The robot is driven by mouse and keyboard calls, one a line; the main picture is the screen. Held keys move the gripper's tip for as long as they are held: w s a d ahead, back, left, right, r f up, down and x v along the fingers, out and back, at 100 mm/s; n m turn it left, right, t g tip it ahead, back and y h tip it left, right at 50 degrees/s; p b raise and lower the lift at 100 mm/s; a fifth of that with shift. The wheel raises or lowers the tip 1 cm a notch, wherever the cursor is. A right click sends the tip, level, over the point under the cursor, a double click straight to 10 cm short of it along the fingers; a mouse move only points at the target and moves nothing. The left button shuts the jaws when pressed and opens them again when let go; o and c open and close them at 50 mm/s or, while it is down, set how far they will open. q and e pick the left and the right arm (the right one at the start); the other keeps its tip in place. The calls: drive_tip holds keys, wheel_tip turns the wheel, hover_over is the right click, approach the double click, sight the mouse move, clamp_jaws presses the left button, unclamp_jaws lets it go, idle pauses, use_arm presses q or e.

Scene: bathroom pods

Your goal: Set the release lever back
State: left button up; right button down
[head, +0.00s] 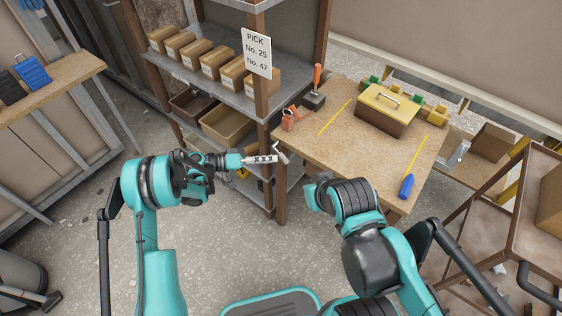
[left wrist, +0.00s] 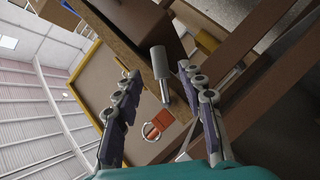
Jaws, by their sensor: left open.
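An upright lever (head: 317,80) with an orange-red grip stands on a dark base at the back left of the wooden table. My left gripper (head: 276,158) is off the table's left front edge, short of the lever and beside the shelf post. In the left wrist view the two fingers (left wrist: 158,72) are spread. A grey cylinder with a thin pin (left wrist: 157,62) shows between and beyond them; I cannot tell whether it is part of a lever or whether they touch it. My right arm is at the table's front; its gripper does not show.
An orange padlock-like piece (head: 289,120) lies near the table's left edge. A yellow-lidded box (head: 388,108), a blue bottle-like object (head: 406,187) and yellow lines are on the table (head: 365,152). A shelf with cardboard boxes (head: 207,60) stands left; a brown rack (head: 500,215) stands right.

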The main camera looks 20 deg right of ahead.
sight(283, 159)
use_arm(q)
drive_tip(key=b+x, duration=0.1)
drive_tip(key=x, duration=0.5)
drive_tip(key=shift+b, duration=0.35)
clamp_jaws()
